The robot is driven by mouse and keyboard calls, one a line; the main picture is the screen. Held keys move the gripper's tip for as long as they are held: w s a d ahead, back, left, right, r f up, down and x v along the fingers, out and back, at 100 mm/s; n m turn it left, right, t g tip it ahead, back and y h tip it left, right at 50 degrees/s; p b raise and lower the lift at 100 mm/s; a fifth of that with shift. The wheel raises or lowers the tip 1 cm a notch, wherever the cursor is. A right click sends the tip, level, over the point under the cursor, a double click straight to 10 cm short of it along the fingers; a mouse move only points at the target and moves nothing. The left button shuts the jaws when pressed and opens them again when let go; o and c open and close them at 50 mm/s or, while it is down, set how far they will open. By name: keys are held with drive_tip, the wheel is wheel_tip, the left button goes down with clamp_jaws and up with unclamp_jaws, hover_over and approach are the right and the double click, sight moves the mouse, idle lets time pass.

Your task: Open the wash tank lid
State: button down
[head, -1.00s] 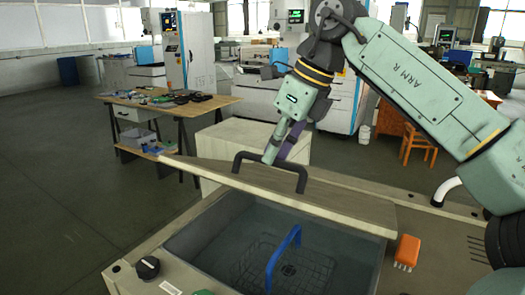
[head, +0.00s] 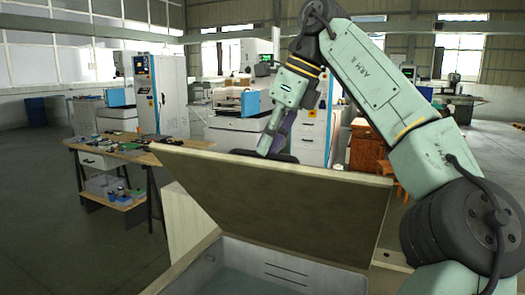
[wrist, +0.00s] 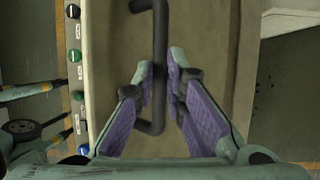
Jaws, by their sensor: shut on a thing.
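The wash tank lid (head: 290,205) is a beige panel tilted well up at the back of the tank, its underside facing me in the head view. The wash tank (head: 245,272) shows below it, with its grey inner wall in sight. My gripper (head: 268,148) is at the lid's upper edge, on the far side. In the wrist view my gripper (wrist: 163,88) has its purple-padded fingers on both sides of the dark bar handle (wrist: 158,30), shut on it. The lid's top face (wrist: 212,45) lies behind the handle. The lid hides part of the handle in the head view.
A wooden workbench (head: 130,150) with small parts stands at the left. Machines, including a tall white cabinet (head: 168,95), stand behind. The wrist view shows several coloured knobs (wrist: 74,55) along the left. Open floor lies at the far left.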

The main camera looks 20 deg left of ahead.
drive_tip(key=shift+w+d+f, duration=0.15)
drive_tip(key=shift+w+f, duration=0.05)
drive_tip(key=shift+w, duration=0.3)
drive_tip(key=shift+w+d+f, duration=0.15)
drive_tip(key=shift+w+f, duration=0.05)
drive_tip(key=shift+w, duration=0.25)
drive_tip(key=c, duration=2)
unclamp_jaws()
drive_tip(key=shift+c, duration=0.2)
drive_tip(key=o, duration=0.4)
drive_tip(key=shift+w+a+f, duration=0.1)
drive_tip(key=shift+w+f, duration=0.25)
drive_tip(key=shift+w, duration=0.2)
drive_tip(key=shift+o, duration=0.2)
drive_tip(key=shift+s+a+r, duration=0.1)
drive_tip(key=shift+s+r, duration=0.15)
drive_tip(key=shift+s, duration=0.1)
